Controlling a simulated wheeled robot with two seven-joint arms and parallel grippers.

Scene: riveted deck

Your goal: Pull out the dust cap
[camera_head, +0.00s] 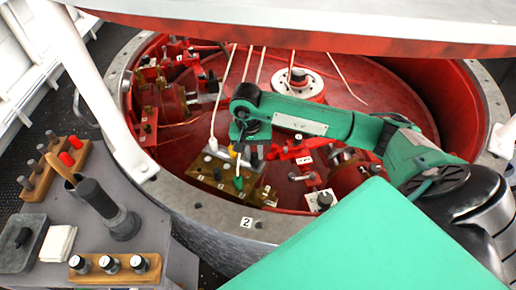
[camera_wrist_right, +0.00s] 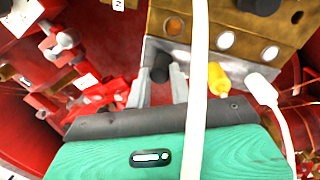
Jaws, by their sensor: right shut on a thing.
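A black dust cap (camera_wrist_right: 160,72) shows in the wrist view, at the silver strip of a brass-and-silver port block (camera_wrist_right: 209,62). My right gripper (camera_wrist_right: 158,92) has its two grey fingers on either side of the cap, shut on it. The cap is at the strip's edge; I cannot tell whether it is still seated. In the head view the block (camera_head: 228,186) sits inside the red well, and my right gripper (camera_head: 246,150) reaches down over it, its fingertips mostly hidden by its wrist. My left gripper is not in view.
A yellow plug (camera_wrist_right: 218,80) and a white cable plug (camera_wrist_right: 262,90) stand right of the fingers; a white cable (camera_wrist_right: 196,120) crosses in front. Red valves (camera_head: 292,152) lie beside the block. The well's grey rim (camera_head: 215,222) and a side table (camera_head: 60,220) are nearer.

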